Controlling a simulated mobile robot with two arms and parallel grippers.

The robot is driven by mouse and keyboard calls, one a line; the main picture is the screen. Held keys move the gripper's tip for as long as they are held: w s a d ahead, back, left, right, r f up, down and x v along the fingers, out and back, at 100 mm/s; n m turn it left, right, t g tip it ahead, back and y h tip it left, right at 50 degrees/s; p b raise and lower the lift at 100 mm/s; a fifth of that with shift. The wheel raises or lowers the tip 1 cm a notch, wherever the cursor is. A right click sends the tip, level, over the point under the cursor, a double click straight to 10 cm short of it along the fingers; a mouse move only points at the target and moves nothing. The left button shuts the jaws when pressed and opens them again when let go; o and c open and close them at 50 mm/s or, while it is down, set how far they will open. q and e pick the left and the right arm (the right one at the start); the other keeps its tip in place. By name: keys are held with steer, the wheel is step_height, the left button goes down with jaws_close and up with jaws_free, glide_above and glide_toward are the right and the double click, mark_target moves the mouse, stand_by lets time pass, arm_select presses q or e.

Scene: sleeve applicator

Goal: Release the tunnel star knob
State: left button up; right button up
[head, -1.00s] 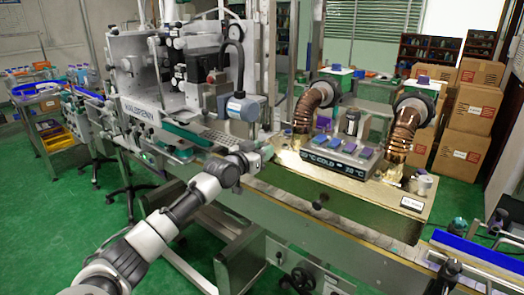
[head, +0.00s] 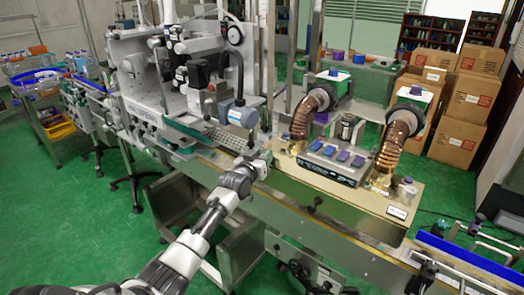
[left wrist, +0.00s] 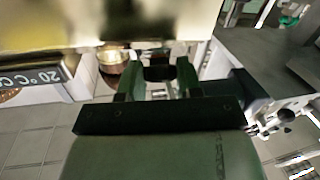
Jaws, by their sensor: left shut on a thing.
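The heat tunnel (head: 330,165) stands on the conveyor, with two ribbed copper ducts and a cream base. My left gripper (head: 262,168) is at the left end of this base, close to the machine frame. In the left wrist view its two dark fingers (left wrist: 158,80) are closed around a small dark piece, which looks like the star knob (left wrist: 158,72). The knob's shape is mostly hidden by the fingers, and the gripper covers it in the head view. My right gripper is not in view.
The labelling machine (head: 170,90) with a grey motor (head: 240,113) stands close behind and left of my left gripper. The conveyor (head: 330,235) runs below the tunnel base. Another black knob (head: 318,201) is on the front. Cardboard boxes (head: 470,105) are stacked at the back right.

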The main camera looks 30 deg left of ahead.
arm_select(q)
steer(key=shift+r, duration=0.15)
steer(key=o, duration=0.9)
steer(key=s, duration=0.3)
steer(key=s+b, duration=0.1)
steer(key=s, duration=0.3)
steer(key=s+d, duration=0.1)
steer(key=s, duration=0.2)
steer(key=shift+s+b, duration=0.35)
steer(key=shift+s, duration=0.05)
